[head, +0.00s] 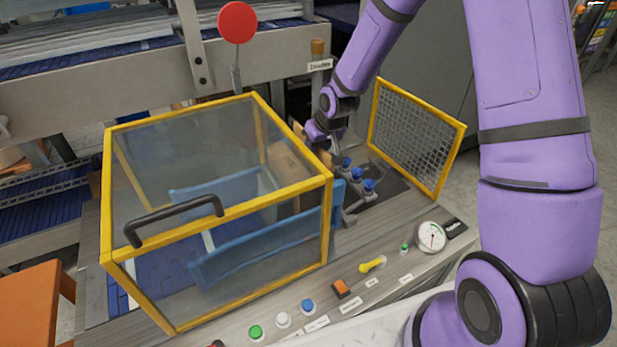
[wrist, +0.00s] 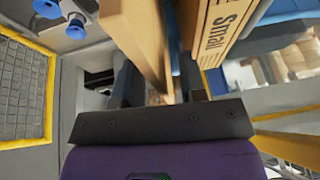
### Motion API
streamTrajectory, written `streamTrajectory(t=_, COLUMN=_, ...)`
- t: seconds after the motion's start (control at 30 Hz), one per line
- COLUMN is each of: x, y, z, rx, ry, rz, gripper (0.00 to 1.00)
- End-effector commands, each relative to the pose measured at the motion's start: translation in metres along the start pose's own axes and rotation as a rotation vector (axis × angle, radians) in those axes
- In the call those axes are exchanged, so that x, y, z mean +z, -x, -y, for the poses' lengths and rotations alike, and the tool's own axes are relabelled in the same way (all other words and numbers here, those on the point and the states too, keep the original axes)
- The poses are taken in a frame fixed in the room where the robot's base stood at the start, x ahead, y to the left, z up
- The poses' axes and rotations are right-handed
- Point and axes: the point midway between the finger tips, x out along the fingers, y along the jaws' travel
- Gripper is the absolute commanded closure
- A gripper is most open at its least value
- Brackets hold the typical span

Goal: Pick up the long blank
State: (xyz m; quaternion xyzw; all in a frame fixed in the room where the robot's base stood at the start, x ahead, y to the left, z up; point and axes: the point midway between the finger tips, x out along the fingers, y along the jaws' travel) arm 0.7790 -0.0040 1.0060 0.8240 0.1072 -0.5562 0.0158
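My gripper (wrist: 162,90) shows in the wrist view with its two dark fingers apart. A tan cardboard blank (wrist: 137,38) reaches down between the fingers, with a gap to the right finger. A second tan piece marked "Small" (wrist: 212,28) stands just to the right. I cannot tell which of them is the long blank, as their ends are cut off. In the head view my gripper (head: 335,148) is small and partly hidden beside the guard, and cardboard (head: 289,157) shows dimly behind the clear panel.
A yellow-framed clear guard (head: 215,219) with a black handle stands left of my gripper. Blue suction cups (head: 369,186) are close to its right, before a yellow-framed mesh panel (head: 415,135). Buttons and a gauge (head: 431,236) line the front. A red disc (head: 237,22) stands behind.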

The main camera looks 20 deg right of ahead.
Motion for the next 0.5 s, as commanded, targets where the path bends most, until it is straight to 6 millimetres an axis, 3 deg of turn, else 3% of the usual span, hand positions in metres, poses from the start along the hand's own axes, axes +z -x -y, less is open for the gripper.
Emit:
streamTrajectory(t=0.47, x=0.0012, y=-0.0025, z=-0.0002, rx=0.0, ry=0.0, rz=0.0, gripper=0.62)
streamTrajectory(t=0.5, x=0.0011, y=-0.0025, z=-0.0002, rx=0.0, ry=0.0, rz=0.0, gripper=0.71)
